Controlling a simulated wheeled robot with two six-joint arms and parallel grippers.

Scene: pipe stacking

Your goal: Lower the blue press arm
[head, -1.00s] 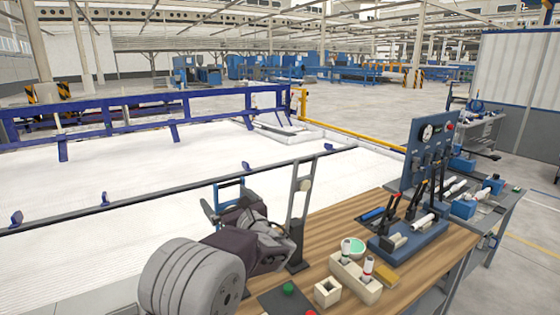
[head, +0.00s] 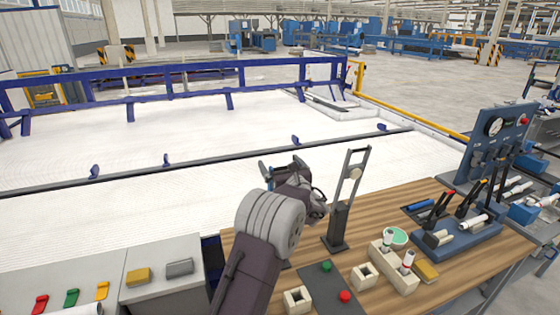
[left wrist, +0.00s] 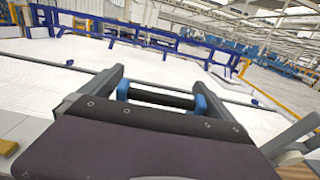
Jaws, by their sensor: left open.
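A press stand with a dark base (head: 338,228) stands upright near the back edge of the wooden bench. Its forked arm (head: 346,180) points up, raised, with a beige round piece between the bars. It looks mostly grey; I cannot make out clear blue on it. My left gripper (head: 281,164) is left of the stand, apart from it, and points away over the white floor area. In the left wrist view its blue-tipped fingers (left wrist: 161,86) are spread, with a dark bar across between them. A grey and beige part shows at that view's right edge. My right gripper is not in view.
The bench (head: 395,275) holds a dark plate with a green button (head: 326,266) and a red button (head: 345,296), beige blocks, a green-topped round dish (head: 397,236) and a blue base (head: 455,240) with levers. A blue gauge panel (head: 495,140) stands at right.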

